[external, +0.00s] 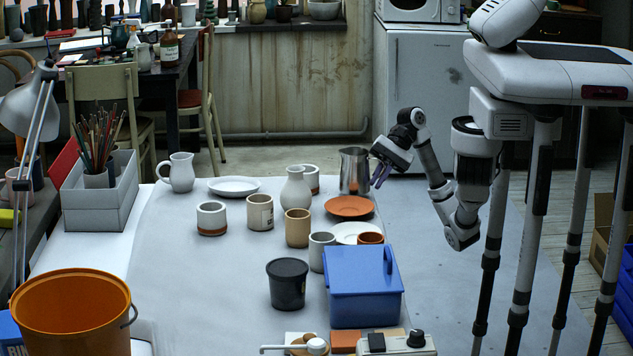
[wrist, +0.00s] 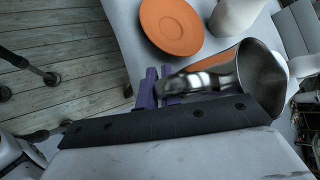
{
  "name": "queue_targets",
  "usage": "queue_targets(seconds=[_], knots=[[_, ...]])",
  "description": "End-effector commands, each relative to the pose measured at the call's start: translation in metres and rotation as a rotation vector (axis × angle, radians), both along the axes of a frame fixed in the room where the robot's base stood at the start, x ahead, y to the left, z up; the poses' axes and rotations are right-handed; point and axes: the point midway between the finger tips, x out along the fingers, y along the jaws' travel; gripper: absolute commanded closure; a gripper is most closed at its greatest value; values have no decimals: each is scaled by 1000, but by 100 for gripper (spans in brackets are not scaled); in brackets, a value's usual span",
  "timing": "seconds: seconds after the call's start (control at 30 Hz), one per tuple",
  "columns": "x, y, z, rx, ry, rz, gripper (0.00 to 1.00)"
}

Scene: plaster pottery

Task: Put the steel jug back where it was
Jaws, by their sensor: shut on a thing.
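The steel jug (external: 354,170) is upright at the far right part of the work table (external: 165,290), just behind a terracotta plate (external: 350,207). My gripper (external: 380,176) is at its right side, shut on the handle. In the wrist view the jug (wrist: 262,75) lies sideways in the picture, and the purple fingers (wrist: 158,88) close around its handle. The terracotta plate (wrist: 172,22) shows near it there. I cannot tell whether the jug's base touches the table.
A white vase (external: 296,188) and several cups stand left of the jug. A white plate (external: 357,232), a blue box (external: 362,287) and a dark tub (external: 287,284) are nearer the camera. A white pitcher (external: 180,173) stands far left. The table's right side is clear.

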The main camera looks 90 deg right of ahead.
Motion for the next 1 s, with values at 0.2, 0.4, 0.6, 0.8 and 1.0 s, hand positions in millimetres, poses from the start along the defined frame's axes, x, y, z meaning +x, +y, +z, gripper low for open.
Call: queue_targets(seconds=[0.2,0.4,0.6,0.8,1.0], knots=[[0,-1,22,-6,-1,0,100],[1,0,69,-8,-1,2,100],[1,0,123,-6,-1,2,100],[1,0,176,-3,0,1,100],[0,0,214,-1,0,0,100]])
